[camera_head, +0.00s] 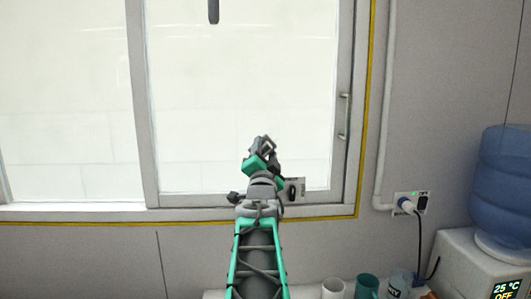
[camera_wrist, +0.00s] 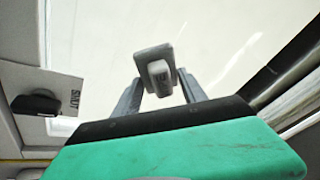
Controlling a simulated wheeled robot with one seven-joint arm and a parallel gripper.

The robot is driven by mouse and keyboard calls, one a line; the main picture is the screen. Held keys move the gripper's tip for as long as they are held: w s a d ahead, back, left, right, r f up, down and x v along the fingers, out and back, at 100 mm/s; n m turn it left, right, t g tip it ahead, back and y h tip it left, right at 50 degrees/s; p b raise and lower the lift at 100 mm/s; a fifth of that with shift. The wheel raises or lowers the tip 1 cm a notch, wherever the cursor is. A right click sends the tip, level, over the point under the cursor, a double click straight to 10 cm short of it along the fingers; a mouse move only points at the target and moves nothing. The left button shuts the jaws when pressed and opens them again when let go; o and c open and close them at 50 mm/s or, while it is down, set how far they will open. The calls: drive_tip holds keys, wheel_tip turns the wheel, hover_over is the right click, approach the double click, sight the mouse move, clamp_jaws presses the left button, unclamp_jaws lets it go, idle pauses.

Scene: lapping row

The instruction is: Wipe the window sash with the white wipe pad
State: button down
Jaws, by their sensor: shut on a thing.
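The window sash (camera_head: 140,100) is a pale grey frame around a bright pane, with a bar handle (camera_head: 344,115) on its right side. My gripper (camera_head: 263,146) is in front of the lower part of the pane in the head view. In the wrist view my gripper (camera_wrist: 160,92) is shut on the wipe pad (camera_wrist: 154,54), which looks light grey with a rounded grip between the fingers. The pad's face points away toward the pane. I cannot tell whether it touches the glass. In the head view the pad is hard to make out.
A small plate with a dark knob (camera_head: 292,189) is at the sash's lower edge, right of my wrist. At the lower right are a white cup (camera_head: 333,288), a green cup (camera_head: 367,287), a wall socket (camera_head: 411,202) with a cable and a water dispenser (camera_head: 462,262).

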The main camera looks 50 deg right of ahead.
sight(277, 147)
drive_tip(key=s+d+b, duration=0.1)
drive_tip(key=s+d, duration=0.1)
drive_tip(key=shift+s+d+f+b, duration=0.1)
drive_tip(key=shift+s+f+b, duration=0.05)
drive_tip(key=shift+s+b, duration=0.2)
drive_tip(key=shift+s+d, duration=0.2)
drive_tip(key=shift+b, duration=0.45)
drive_tip(key=shift+w+d, duration=0.1)
drive_tip(key=shift+w, duration=0.05)
drive_tip(key=shift+w+a+b, duration=0.95)
drive_tip(key=shift+w+a, duration=0.05)
drive_tip(key=shift+w, duration=0.15)
drive_tip(key=shift+w+a+r, duration=0.2)
drive_tip(key=shift+w+a, duration=0.1)
drive_tip(key=shift+w, duration=0.1)
